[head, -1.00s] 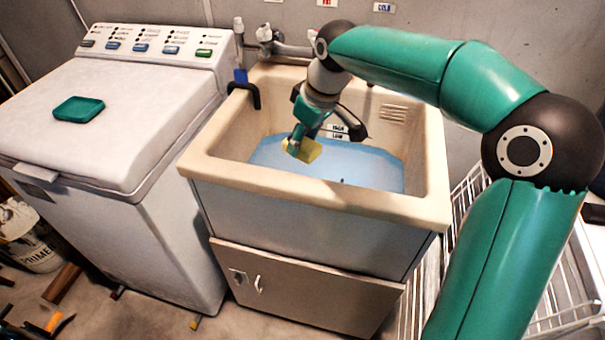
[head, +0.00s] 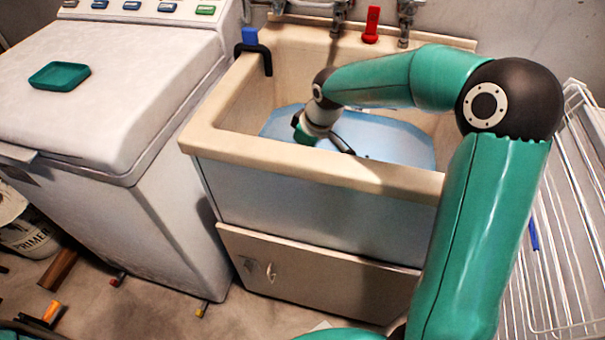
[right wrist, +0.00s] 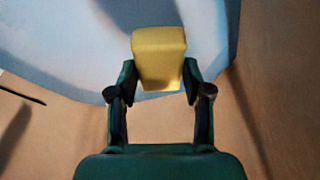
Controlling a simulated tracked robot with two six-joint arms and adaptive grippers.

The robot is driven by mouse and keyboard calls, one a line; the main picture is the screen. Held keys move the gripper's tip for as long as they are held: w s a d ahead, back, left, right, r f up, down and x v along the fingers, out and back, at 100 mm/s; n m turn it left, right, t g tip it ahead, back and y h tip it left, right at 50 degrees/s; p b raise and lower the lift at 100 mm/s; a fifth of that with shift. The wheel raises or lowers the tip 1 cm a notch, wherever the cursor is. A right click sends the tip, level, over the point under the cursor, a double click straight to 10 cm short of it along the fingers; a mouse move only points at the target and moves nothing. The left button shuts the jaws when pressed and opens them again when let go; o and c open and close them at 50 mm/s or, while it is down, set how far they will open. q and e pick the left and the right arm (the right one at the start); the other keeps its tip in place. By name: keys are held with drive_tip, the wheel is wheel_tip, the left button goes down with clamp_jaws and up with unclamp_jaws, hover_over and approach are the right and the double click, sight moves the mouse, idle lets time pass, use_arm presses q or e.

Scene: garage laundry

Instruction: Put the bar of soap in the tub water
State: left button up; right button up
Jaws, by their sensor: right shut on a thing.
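The yellow bar of soap (right wrist: 158,58) is between the fingertips of my right gripper (right wrist: 160,85) in the right wrist view. The gripper is shut on it. Blue water (right wrist: 70,50) shows behind the soap; I cannot tell whether the soap touches it. In the head view my right arm reaches down into the beige tub (head: 290,168), over the blue water (head: 400,140). The soap and the right fingertips are hidden there behind my wrist and the tub's front wall. My left gripper is not in view.
A white washing machine (head: 110,110) stands left of the tub, with a green soap dish (head: 60,76) on its lid. Taps and a red handle (head: 372,25) are at the tub's back. A black hook with a blue top (head: 250,40) sits on the left rim. A white wire rack (head: 565,230) stands right.

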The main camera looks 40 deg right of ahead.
drive_tip(key=shift+f+b, duration=0.5)
drive_tip(key=shift+f, duration=2.75)
drive_tip(key=shift+f, duration=0.15)
drive_tip(key=o, duration=1.2)
drive_tip(key=p+v, duration=0.2)
drive_tip(key=v, duration=1)
drive_tip(key=shift+s, duration=0.1)
drive_tip(key=shift+r, duration=0.2)
